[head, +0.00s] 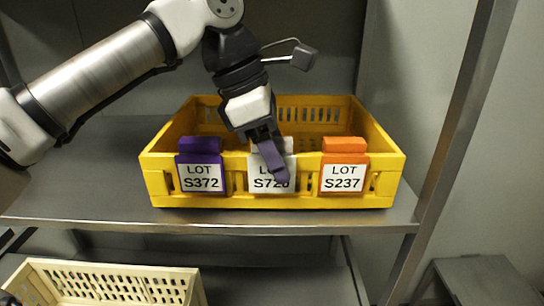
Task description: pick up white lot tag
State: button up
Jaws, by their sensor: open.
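The white lot tag (258,184) hangs on the front wall of the yellow crate (225,202), between the purple tag and the orange tag. Its label begins with LOT and reads about S720, but my gripper hides part of the print and most of its top. My gripper (276,170) is open and points down in front of the white tag, overlapping it in the picture. Only one purple-grey finger shows clearly. I cannot tell whether it touches the tag.
A purple tag (200,165), LOT S372, hangs close to the left, and an orange tag (344,167), LOT S237, close to the right. The crate stands on a metal shelf (90,190) with a post (440,140) at right. A cream crate (110,284) is below left.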

jog(key=c, duration=1)
jog(key=shift+c, duration=0.2)
